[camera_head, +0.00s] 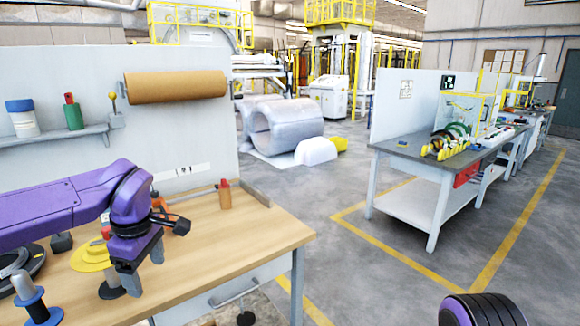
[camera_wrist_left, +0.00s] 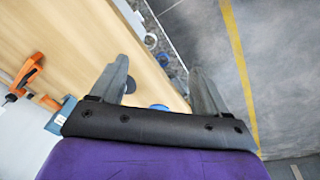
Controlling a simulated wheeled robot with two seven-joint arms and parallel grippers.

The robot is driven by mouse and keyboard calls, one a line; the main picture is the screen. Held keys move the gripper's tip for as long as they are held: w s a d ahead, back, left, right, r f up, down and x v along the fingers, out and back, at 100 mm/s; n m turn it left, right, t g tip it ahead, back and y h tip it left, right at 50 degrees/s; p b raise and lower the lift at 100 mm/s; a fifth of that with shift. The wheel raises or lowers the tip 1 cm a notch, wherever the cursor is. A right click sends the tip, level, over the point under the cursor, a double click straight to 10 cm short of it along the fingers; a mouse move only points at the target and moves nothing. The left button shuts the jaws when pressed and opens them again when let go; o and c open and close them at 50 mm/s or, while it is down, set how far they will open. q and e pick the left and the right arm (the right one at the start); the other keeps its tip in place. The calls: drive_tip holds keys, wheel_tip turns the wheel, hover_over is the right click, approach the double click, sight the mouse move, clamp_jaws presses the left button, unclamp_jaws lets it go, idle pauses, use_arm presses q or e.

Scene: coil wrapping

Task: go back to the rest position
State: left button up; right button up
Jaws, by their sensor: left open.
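My left gripper (camera_head: 141,264) hangs from the purple arm over the front left of the wooden workbench (camera_head: 255,235). Its grey fingers are apart. In the left wrist view the two fingers of the gripper (camera_wrist_left: 158,66) stand wide apart with nothing held between them. The bench's edge and the grey floor lie beyond them. My right gripper is not in view. A purple and black rounded part, likely of my right arm, shows at the bottom right of the head view.
A yellow disc (camera_head: 91,256), a black coil (camera_head: 22,264) and a grey-handled tool (camera_head: 33,302) are near the left arm. A brown paper roll (camera_head: 176,86) hangs on the panel. The floor (camera_head: 345,270) right of the bench is clear.

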use_arm(q)
drive_tip(key=w+a+f+n+t+y, duration=0.1)
drive_tip(key=a+f+t+y, duration=0.15)
drive_tip(key=f, duration=0.35)
drive_tip(key=w+a+f+n+t+y, duration=0.1)
drive_tip(key=f+t+y, duration=0.1)
drive_tip(key=f+y, duration=0.3)
drive_tip(key=s+d+f+m+t+h, duration=0.1)
drive_tip(key=s+f+m, duration=0.1)
drive_tip(key=f, duration=0.4)
drive_tip(key=s+d+f+m+t+h, duration=0.1)
drive_tip(key=s+d+f, duration=0.1)
drive_tip(key=f, duration=0.5)
drive_tip(key=s+f+m+g+h, duration=0.1)
drive_tip(key=s+f+m, duration=0.2)
drive_tip(key=s, duration=0.6)
drive_tip(key=s+f+m+g+h, duration=0.1)
drive_tip(key=s+f+m+g, duration=0.1)
drive_tip(key=s+f, duration=0.5)
drive_tip(key=s+a+f+m+g+h, duration=0.1)
drive_tip(key=s+f+m, duration=0.3)
drive_tip(key=s, duration=0.8)
wheel_tip(320, 180, down, 2)
drive_tip(key=shift+f, duration=0.1)
